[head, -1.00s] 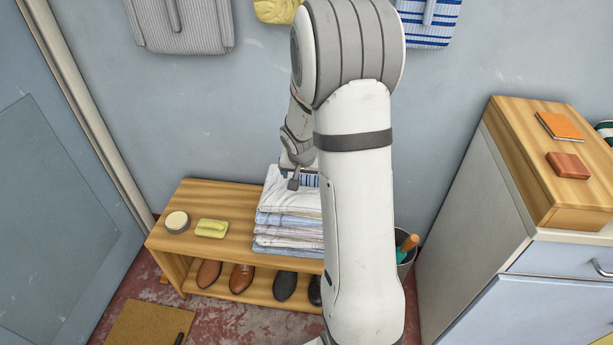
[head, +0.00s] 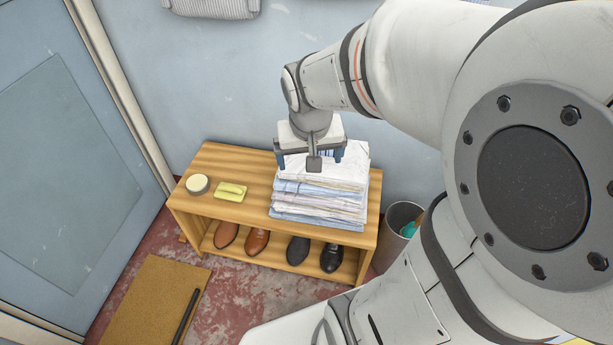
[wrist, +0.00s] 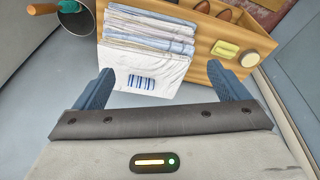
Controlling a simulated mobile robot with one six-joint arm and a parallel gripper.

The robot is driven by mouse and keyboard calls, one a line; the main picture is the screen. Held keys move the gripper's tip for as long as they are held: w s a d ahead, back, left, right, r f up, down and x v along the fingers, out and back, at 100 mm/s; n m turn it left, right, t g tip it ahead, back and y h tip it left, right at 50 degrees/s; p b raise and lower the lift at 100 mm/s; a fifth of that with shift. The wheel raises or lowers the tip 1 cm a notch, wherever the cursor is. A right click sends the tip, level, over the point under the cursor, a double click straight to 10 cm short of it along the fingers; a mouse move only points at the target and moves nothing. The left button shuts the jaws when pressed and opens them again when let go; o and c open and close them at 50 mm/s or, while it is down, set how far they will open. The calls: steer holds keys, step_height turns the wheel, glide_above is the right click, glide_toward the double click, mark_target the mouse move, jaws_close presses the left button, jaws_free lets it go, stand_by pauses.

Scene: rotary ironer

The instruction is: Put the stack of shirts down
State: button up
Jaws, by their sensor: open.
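The stack of shirts (head: 318,196), folded white and pale blue cloth, sits on the wooden bench (head: 236,166), on the right part of its top. My gripper (head: 311,160) is above the back of the stack in the head view. In the wrist view the stack (wrist: 150,50) lies beyond the fingers, with a blue striped patch on its top shirt. My gripper (wrist: 165,88) is open there, its two blue fingers wide apart with nothing between them. Whether a finger touches the cloth cannot be told.
A round tin (head: 197,184) and a yellow-green brush or sponge (head: 230,191) lie on the bench left of the stack. Several shoes (head: 257,240) stand on the shelf below. A bin (head: 400,232) with a tool stands right of the bench; a brown mat (head: 150,300) lies in front.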

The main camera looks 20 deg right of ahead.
steer(key=s+a+r+n+y, duration=0.1)
steer(key=s+a+n, duration=0.1)
steer(key=s, duration=0.6)
steer(key=shift+a+n+g, duration=0.3)
steer(key=shift+a+g, duration=0.1)
steer(key=shift+a, duration=0.5)
